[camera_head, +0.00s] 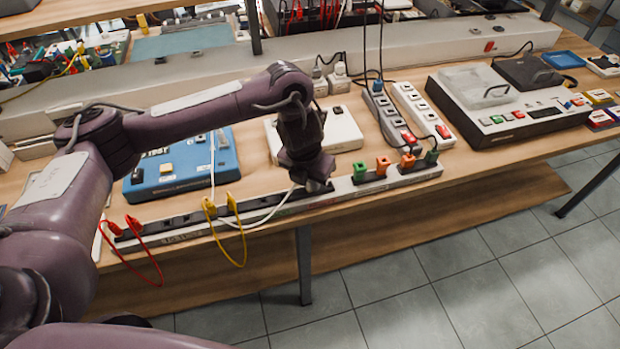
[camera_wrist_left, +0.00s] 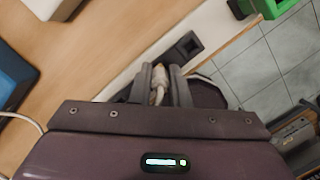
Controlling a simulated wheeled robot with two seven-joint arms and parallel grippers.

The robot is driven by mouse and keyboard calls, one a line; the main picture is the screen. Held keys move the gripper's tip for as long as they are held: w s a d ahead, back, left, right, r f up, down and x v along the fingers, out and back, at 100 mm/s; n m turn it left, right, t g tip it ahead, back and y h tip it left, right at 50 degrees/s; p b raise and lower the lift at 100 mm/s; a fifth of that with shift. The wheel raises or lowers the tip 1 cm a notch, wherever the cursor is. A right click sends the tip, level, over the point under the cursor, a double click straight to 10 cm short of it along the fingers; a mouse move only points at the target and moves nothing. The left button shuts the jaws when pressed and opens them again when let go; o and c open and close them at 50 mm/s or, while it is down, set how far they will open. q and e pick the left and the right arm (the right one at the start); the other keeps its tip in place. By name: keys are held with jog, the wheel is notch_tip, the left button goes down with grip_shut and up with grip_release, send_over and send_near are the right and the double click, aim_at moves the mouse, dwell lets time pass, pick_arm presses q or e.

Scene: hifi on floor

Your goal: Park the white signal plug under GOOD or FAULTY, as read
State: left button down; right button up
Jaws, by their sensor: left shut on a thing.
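My left gripper (camera_head: 313,184) is low over the front strip (camera_head: 274,217), right of its middle. In the left wrist view the gripper (camera_wrist_left: 161,84) is shut on the white signal plug (camera_wrist_left: 159,76), beside a black socket (camera_wrist_left: 187,46) of the strip. In the head view the gripper hides the plug; a white cable (camera_head: 262,221) trails left from it to the blue box (camera_head: 180,165). The strip has several dark slots and labels; "TO TEST" shows at left, while the other labels are too small to read. I cannot tell whether the plug touches the strip.
Red plugs (camera_head: 131,222) and yellow plugs (camera_head: 209,207) with leads sit in the strip's left part. Green and orange plugs (camera_head: 383,166) stand right of the gripper. A white box (camera_head: 341,134) and power strips (camera_head: 421,112) lie behind. Tiled floor (camera_head: 440,285) is in front.

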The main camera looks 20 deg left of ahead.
pick_arm(q)
jog(key=c, duration=1.3)
grip_release()
notch_tip(320, 180, up, 13)
jog(key=s+p, duration=0.1)
jog(key=p, duration=0.6)
jog(key=shift+s+f, duration=0.15)
jog(key=shift+s, duration=0.15)
